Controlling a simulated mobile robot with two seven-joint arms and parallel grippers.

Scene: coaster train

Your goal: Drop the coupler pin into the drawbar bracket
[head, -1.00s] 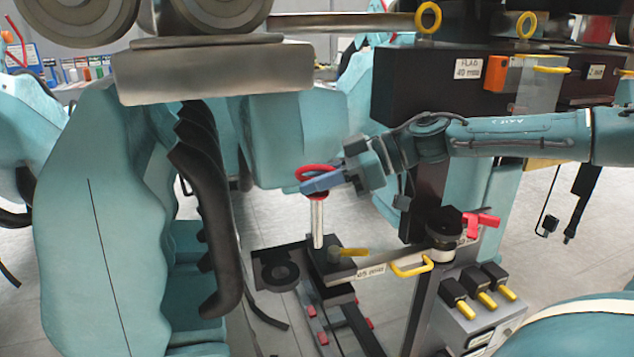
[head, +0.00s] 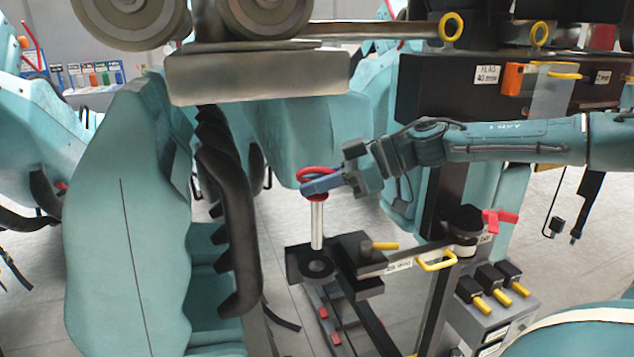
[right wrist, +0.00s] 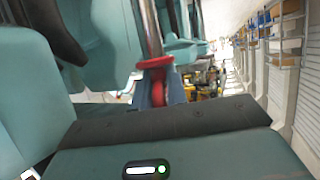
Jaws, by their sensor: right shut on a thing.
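The coupler pin (head: 317,225) has a bright metal shaft, a red collar and a red ring handle. My right gripper (head: 320,184) is shut on its top, and the pin hangs nearly upright. The drawbar bracket (head: 296,262) is a dark plate with a round black ring (head: 317,269) around its hole. In the head view the pin's lower end shows just above this ring, apart from it; the exact gap is hard to tell. In the right wrist view the red collar (right wrist: 155,63) is at the fingertips; the pin's lower end is out of view. My left gripper is not in view.
A dark block and a bar with a yellow handle (head: 437,262) stand right of the bracket. A teal seat (head: 125,220) with a black restraint (head: 240,220) is close on the left. A metal beam (head: 240,77) with wheels hangs above. A box with yellow-tipped levers (head: 492,300) is lower right.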

